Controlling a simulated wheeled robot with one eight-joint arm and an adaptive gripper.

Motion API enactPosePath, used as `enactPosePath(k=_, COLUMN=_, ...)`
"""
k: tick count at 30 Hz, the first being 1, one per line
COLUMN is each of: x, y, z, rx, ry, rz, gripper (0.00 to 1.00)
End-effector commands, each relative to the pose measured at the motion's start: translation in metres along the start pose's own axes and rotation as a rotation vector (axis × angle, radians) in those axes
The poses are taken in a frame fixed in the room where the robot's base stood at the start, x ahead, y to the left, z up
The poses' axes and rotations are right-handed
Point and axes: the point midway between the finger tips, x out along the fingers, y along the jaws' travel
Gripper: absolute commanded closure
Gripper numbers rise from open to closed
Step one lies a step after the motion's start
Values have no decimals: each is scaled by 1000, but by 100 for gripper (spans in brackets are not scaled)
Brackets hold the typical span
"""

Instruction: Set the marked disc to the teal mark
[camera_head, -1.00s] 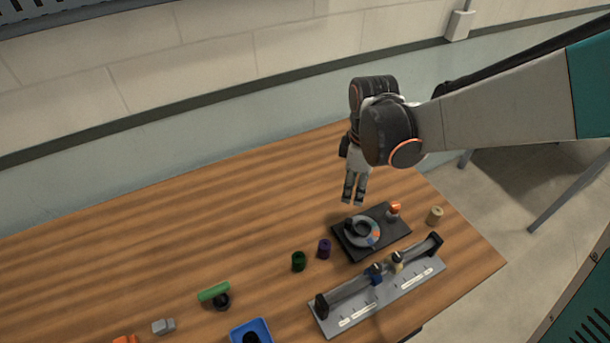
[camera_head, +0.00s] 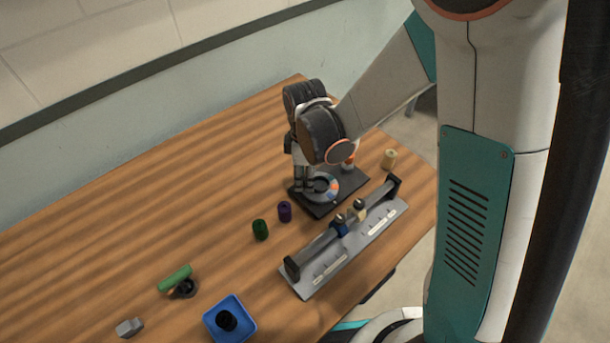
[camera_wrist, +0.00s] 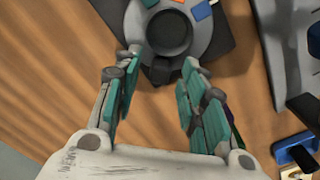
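The disc (camera_head: 318,194) is a grey ring on a black base plate (camera_head: 352,184). In the wrist view the disc (camera_wrist: 206,34) has a dark round hub (camera_wrist: 170,32) and blue and orange patches along its far side. A black block (camera_wrist: 160,72) sticks out from its near edge. I cannot tell for certain which patch is the teal mark. My gripper (camera_head: 304,188) is low at the disc's left side. In the wrist view my gripper (camera_wrist: 160,66) is open, its teal-padded fingers either side of the black block, with gaps showing.
A grey rail fixture (camera_head: 345,248) stands close to the right of the base plate. Purple (camera_head: 285,211) and green (camera_head: 260,229) rollers stand to the left. A blue tray (camera_head: 230,318) and a tan roller (camera_head: 389,159) are farther off. The table's back left is clear.

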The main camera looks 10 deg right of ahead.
Motion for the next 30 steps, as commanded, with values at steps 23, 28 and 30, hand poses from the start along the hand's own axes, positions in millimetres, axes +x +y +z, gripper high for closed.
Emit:
enactPosePath(k=23, x=0, y=1, z=0, rx=30, ry=0, rz=0, gripper=100)
enactPosePath(k=28, x=0, y=5, z=0, rx=107, ry=0, rz=0, gripper=100)
enactPosePath(k=30, x=0, y=7, z=1, rx=154, ry=0, rz=0, gripper=100)
